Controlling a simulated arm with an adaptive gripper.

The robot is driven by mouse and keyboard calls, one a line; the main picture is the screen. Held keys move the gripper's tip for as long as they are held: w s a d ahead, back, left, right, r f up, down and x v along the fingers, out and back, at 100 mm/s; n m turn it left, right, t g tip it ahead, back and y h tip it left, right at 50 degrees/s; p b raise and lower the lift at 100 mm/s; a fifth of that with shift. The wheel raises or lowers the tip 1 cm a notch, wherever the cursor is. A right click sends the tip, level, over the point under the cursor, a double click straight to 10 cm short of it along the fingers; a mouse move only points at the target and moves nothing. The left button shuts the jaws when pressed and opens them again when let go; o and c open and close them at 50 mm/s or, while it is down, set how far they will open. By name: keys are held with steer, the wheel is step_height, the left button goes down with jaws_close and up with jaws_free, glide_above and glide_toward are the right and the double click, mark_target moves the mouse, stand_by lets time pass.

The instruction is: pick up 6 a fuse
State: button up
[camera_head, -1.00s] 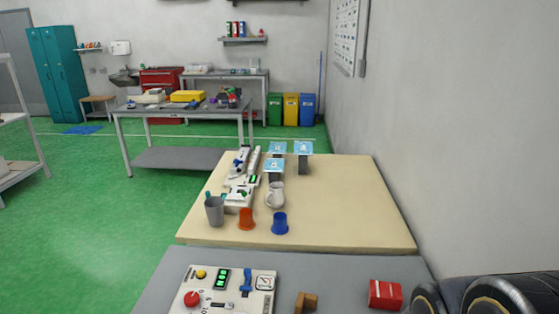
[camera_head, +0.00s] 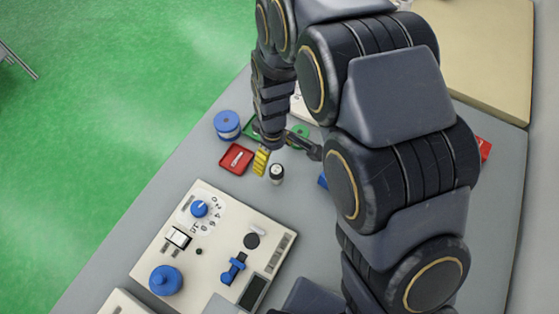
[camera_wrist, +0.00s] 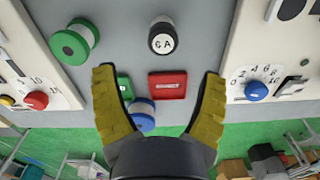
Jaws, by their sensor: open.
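The 6 A fuse (camera_wrist: 163,38) is a short white cylinder with a dark end, marked "6A" in the wrist view. In the head view the fuse (camera_head: 277,174) stands on the grey table, just right of my gripper's yellow finger pad. My gripper (camera_wrist: 158,75) is open and empty. In the wrist view its two yellow pads are spread wide, and the fuse shows beyond the fingertips, between their lines. In the head view my arm hides part of the table and most of my gripper (camera_head: 264,160).
A blue spool (camera_head: 227,124) and a green spool (camera_wrist: 74,43) stand nearby. A cream control panel (camera_head: 215,270) with knobs is in front. A blue object (camera_head: 323,181) is partly hidden by my arm.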

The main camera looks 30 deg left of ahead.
mark_target(275, 169)
steer(key=f, duration=0.8)
steer(key=shift+s+d, duration=0.2)
steer(key=shift+d, duration=0.1)
steer(key=shift+r, duration=0.1)
steer(key=c, duration=1.2)
